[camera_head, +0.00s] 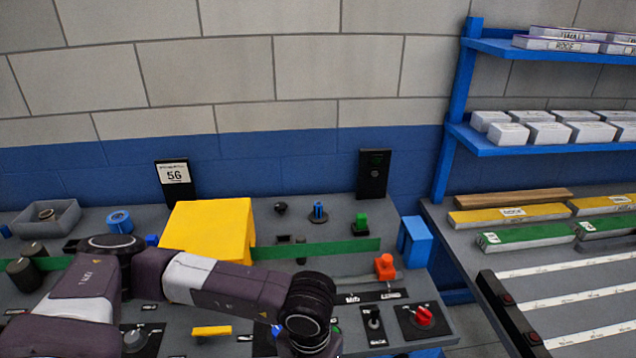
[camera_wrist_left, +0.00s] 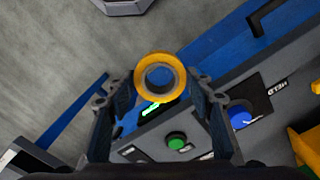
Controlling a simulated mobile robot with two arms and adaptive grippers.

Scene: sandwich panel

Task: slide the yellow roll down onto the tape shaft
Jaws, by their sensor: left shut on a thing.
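The yellow roll (camera_wrist_left: 142,82) is held between the fingertips of my left gripper (camera_wrist_left: 163,86) in the left wrist view. Its open hole faces the camera, and blue shows through it. In the head view, my left wrist (camera_head: 310,308) is at the bottom middle, over the front of the panel; its fingers and the roll are hidden or out of frame there. A blue upright peg on a dark round base (camera_head: 318,213) stands at the back of the panel and may be the tape shaft; I cannot tell for sure. My right gripper is not in view.
A yellow cover (camera_head: 208,228) and a green strip (camera_head: 320,248) lie behind my left arm. An orange-red knob (camera_head: 385,265), red switch (camera_head: 423,316) and blue block (camera_head: 414,240) are at the right. Green (camera_wrist_left: 177,141) and blue (camera_wrist_left: 240,118) buttons show near the gripper.

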